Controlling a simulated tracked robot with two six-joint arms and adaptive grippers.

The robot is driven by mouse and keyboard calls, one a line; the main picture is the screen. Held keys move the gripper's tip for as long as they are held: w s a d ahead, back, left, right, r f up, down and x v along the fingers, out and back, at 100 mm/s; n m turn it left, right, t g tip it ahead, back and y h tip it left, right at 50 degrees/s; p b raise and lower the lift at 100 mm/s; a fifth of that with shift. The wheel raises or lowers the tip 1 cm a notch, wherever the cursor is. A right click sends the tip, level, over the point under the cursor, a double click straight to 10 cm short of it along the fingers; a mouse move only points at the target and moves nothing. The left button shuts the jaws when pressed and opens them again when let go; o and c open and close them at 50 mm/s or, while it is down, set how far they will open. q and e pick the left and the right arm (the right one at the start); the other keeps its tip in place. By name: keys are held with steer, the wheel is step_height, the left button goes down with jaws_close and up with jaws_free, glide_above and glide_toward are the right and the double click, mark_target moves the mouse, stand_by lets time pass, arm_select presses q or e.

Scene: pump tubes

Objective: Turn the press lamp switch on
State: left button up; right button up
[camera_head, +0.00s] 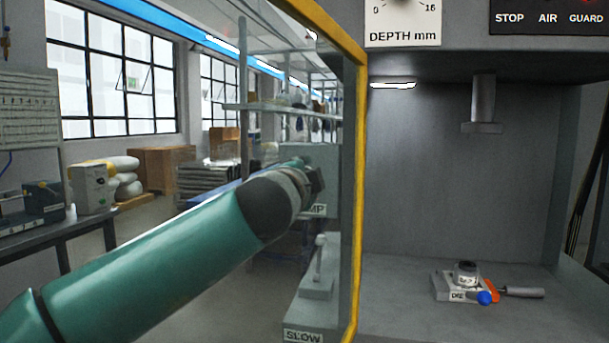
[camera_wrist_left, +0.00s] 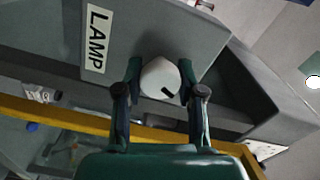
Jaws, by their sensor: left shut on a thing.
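The lamp switch is a round whitish knob (camera_wrist_left: 158,73) with a short dark mark toward its lower right, in the left wrist view. It sits on a grey box (camera_wrist_left: 190,30) beside a white "LAMP" label (camera_wrist_left: 97,38). My left gripper (camera_wrist_left: 161,82) has one finger on each side of the knob and is shut on it. In the head view my left gripper (camera_head: 312,182) is at the grey box (camera_head: 325,158), where only "MP" of the label (camera_head: 319,210) shows. The knob is hidden there behind the gripper. My right gripper is not in view.
A yellow-edged clear guard (camera_head: 361,200) stands just right of my left gripper. Below is a grey lever (camera_head: 319,262) over a "SLOW" label (camera_head: 303,336).

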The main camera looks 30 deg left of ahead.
arm_select(q)
steer(key=shift+w+d+f+m+p, duration=0.1)
steer(key=shift+f+m+p, duration=0.1)
steer(key=shift+m, duration=0.75)
steer(key=shift+d+f+m+p, duration=0.1)
steer(key=shift+f+m, duration=0.05)
steer(key=shift+m, duration=0.8)
steer(key=o, duration=1.1)
steer(key=shift+o, duration=0.2)
steer(key=shift+a+r, duration=0.1)
steer(key=shift+r, duration=0.05)
steer(key=shift+s, duration=0.2)
steer(key=v, duration=0.7)
steer(key=shift+s, duration=0.1)
